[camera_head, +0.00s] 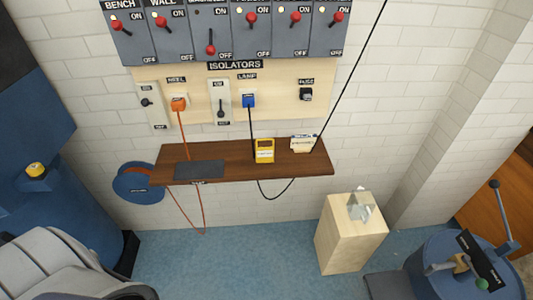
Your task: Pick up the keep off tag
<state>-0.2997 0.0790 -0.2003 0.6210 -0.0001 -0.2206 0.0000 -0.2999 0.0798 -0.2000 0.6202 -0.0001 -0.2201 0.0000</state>
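A small pale card or tag (302,144) with dark lettering sits at the right part of the brown wooden shelf (235,165) under the isolator board. Its lettering is too small to read, so I cannot tell for sure that it is the keep off tag. A yellow item (264,151) with a pale label stands on the shelf to its left, apart from it. Neither of my grippers shows in the head view.
A dark grey mat (199,169) lies on the shelf's left part. A black cord (352,72) slants down close by the card. A wooden block (348,240) with a clear object on top stands below right. A blue machine with levers (455,270) stands at the right.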

